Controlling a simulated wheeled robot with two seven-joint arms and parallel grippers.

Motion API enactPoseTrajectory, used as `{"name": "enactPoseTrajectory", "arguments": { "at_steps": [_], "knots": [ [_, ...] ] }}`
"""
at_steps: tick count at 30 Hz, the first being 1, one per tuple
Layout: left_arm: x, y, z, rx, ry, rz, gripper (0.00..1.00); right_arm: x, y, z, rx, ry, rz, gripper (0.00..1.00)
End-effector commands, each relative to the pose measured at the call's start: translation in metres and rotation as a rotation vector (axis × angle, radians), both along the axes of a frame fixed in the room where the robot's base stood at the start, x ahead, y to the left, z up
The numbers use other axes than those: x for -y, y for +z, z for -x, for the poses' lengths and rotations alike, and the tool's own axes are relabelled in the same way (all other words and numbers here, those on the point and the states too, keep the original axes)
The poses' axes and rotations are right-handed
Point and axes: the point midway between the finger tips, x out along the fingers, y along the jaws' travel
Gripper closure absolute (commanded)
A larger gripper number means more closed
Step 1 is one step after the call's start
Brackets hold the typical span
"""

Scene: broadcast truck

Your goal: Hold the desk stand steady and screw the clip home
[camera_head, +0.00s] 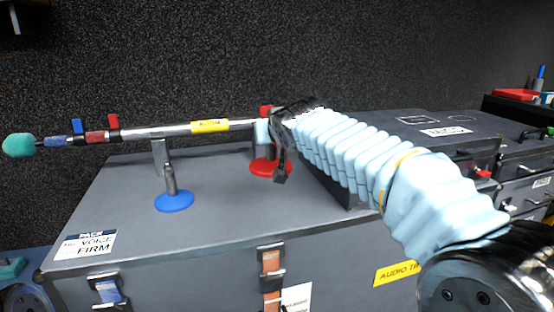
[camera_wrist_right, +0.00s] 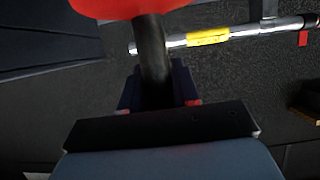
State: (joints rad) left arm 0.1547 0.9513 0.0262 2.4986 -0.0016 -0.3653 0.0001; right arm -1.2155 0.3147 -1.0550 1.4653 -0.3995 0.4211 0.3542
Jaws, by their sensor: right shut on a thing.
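The red-based desk stand (camera_head: 262,169) is on the grey case top, in the head view. My sleeved right arm reaches it from the right, and the black right gripper (camera_head: 277,140) hides most of its post. In the right wrist view, my right gripper (camera_wrist_right: 157,92) is shut on a dark post (camera_wrist_right: 152,45), below a red round part (camera_wrist_right: 130,6). A second stand with a blue base (camera_head: 174,202) stands upright to the left. A metal pole (camera_head: 165,131) with a yellow label runs across above both stands. The clip on the red stand is largely hidden. My left gripper is out of view.
The pole's left end carries a teal foam tip (camera_head: 18,145) and blue and red tabs. A "VOICE FIRM" card (camera_head: 88,244) lies at the case's front left. The case top (camera_head: 115,205) is clear around the blue base. More cases (camera_head: 525,180) stand at right.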

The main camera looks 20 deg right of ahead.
Motion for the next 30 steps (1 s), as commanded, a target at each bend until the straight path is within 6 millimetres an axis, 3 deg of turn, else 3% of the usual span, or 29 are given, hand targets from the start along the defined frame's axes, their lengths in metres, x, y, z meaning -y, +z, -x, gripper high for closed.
{"name": "enactPoseTrajectory", "arguments": {
  "at_steps": [3,12,26,30],
  "knots": [
    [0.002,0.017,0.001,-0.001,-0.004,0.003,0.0,0.016,-0.009,-0.025,-0.004,-0.008,-0.001,1.0],
    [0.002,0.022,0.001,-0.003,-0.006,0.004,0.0,0.033,-0.061,-0.061,-0.001,-0.002,0.0,1.0],
    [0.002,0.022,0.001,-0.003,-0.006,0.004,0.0,0.035,-0.069,-0.067,0.002,0.0,-0.001,1.0],
    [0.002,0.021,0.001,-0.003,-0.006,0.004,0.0,0.036,-0.084,-0.07,-0.001,0.001,0.0,1.0]
  ]
}}
